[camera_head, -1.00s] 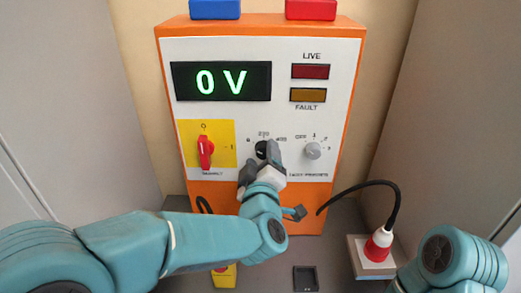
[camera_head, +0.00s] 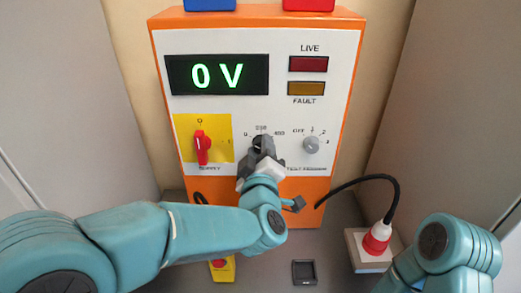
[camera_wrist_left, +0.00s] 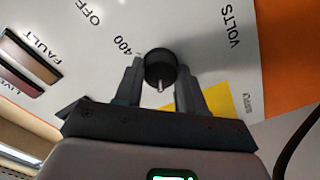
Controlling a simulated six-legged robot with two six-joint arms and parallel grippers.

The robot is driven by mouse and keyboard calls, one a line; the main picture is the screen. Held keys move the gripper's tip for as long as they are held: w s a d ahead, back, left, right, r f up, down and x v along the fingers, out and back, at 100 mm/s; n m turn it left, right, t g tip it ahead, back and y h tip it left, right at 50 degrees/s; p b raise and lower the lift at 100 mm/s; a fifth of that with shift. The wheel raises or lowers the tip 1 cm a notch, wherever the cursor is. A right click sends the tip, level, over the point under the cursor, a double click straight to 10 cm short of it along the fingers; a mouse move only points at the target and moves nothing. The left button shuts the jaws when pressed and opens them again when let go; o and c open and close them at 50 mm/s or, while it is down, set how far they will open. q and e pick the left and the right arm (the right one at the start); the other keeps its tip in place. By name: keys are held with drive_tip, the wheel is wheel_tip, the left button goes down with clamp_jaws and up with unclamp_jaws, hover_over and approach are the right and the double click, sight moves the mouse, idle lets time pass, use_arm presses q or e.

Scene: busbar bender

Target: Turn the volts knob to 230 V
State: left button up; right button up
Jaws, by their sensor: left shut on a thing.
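The black volts knob (camera_head: 260,143) sits at the middle of the white panel, its scale marked 0, 230 and 400. My left gripper (camera_head: 260,152) is shut on it from below. In the left wrist view the knob (camera_wrist_left: 160,65) lies between the two finger tips (camera_wrist_left: 158,78). Its white pointer line points toward the bottom of that picture, away from the 400 mark. The 0 and 230 marks are hidden there behind the gripper. The display (camera_head: 217,75) reads 0 V. My right gripper is out of view.
The red supply switch (camera_head: 202,147) on a yellow plate is left of the volts knob, its handle upright. The grey test-feeding knob (camera_head: 311,145) is on the right. The live (camera_head: 308,64) and fault (camera_head: 306,89) lamps look dark. A black cable runs to a red-and-white plug (camera_head: 376,239).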

use_arm(q)
drive_tip(key=m+p, duration=0.2)
drive_tip(key=m, duration=0.9)
drive_tip(key=shift+d+r+m, duration=0.1)
drive_tip(key=shift+r+m, duration=0.05)
drive_tip(key=shift+m, duration=0.25)
idle(0.4)
drive_tip(key=o, duration=1.1)
drive_tip(key=shift+c, duration=0.2)
drive_tip(key=s+b, duration=0.3)
drive_tip(key=s, duration=1.3)
drive_tip(key=shift+s, duration=0.2)
